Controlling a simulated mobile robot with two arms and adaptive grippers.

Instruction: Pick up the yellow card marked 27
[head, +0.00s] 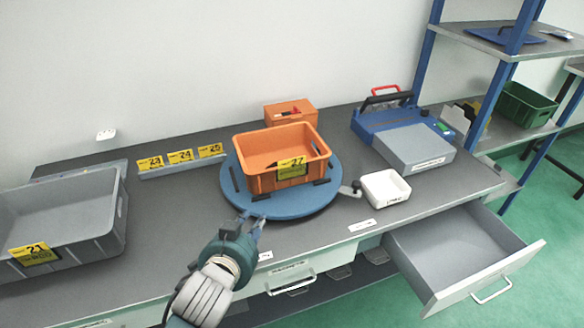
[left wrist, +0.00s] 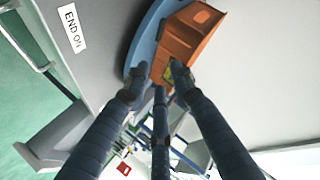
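The yellow card marked 27 (head: 291,169) sits on the front wall of an orange crate (head: 256,183), which stands on a round blue turntable (head: 285,207). In the left wrist view a small part of the yellow card (left wrist: 168,74) shows between the fingers, against the orange crate (left wrist: 182,45). My left gripper (head: 254,224) is in front of the turntable's near edge, apart from the card. Its fingers (left wrist: 157,84) are spread and I see nothing held between them. My right gripper is in neither view.
A grey bin (head: 100,232) with yellow card 21 (head: 34,254) stands at left. Cards 23, 24 and 25 stand on a rail (head: 183,170) behind. A white tray (head: 385,188) is right of the turntable. A drawer (head: 460,255) hangs open at front right.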

